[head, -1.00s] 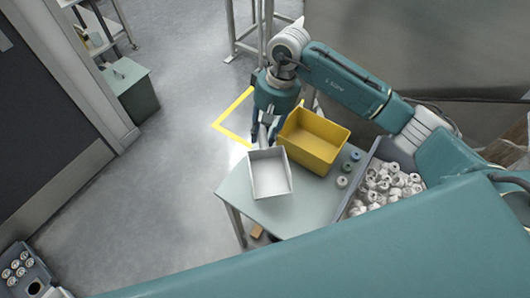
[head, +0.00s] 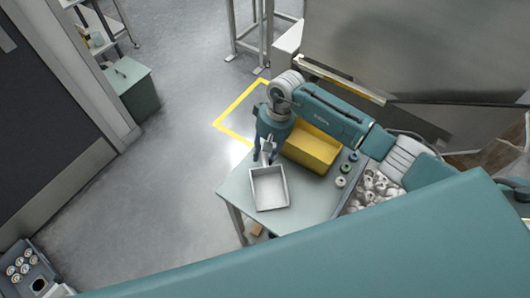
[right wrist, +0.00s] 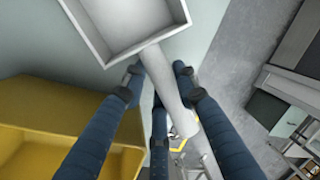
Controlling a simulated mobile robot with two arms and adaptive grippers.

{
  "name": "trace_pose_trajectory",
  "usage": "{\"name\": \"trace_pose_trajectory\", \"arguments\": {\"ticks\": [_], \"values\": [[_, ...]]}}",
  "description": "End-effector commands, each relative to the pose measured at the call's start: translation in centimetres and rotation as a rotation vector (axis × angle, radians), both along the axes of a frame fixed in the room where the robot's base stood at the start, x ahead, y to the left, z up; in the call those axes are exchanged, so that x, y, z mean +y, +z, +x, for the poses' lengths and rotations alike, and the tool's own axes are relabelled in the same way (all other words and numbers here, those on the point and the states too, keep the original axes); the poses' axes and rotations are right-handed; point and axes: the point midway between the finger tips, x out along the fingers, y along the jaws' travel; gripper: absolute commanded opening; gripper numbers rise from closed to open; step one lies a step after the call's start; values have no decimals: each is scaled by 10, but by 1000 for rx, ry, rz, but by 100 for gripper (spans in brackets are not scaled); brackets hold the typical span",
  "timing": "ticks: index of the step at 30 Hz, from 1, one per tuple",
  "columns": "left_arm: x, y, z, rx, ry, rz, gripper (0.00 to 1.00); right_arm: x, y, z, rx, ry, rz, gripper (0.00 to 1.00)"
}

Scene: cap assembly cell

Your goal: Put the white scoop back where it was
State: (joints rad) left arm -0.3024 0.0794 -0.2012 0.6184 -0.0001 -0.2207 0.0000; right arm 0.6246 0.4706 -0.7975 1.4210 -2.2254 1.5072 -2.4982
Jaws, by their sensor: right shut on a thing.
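The white scoop (head: 269,188) is a square open tray with a short handle, over the left part of the small table (head: 310,207). It also shows in the right wrist view (right wrist: 122,22), where its inside is empty. My right gripper (head: 266,158) is shut on the scoop's handle (right wrist: 170,85). Its blue fingers (right wrist: 160,82) lie around the handle. In the head view the scoop looks low over the tabletop; I cannot tell whether it touches. My left gripper is not in view.
A yellow bin (head: 313,148) stands right beside my right gripper, and in the wrist view (right wrist: 50,125) at lower left. Several small round caps (head: 341,181) sit on the table's right side. A container of white parts (head: 372,190) is further right.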

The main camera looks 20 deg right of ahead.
Motion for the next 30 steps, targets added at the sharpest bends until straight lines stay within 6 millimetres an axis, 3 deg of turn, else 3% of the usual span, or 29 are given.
{"name": "trace_pose_trajectory", "arguments": {"ticks": [2, 3, 6, 18, 30], "values": [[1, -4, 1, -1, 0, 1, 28, 0, -3, 0, -1, 1, 0, 0], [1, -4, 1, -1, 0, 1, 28, 0, -3, 0, 0, 1, 0, 31], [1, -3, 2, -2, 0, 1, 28, 0, -2, 0, 0, 1, 0, 48], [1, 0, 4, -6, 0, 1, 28, -1, 5, 1, -2, 0, 0, 48], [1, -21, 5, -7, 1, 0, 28, -17, 82, 3, -5, 0, -1, 48]]}}
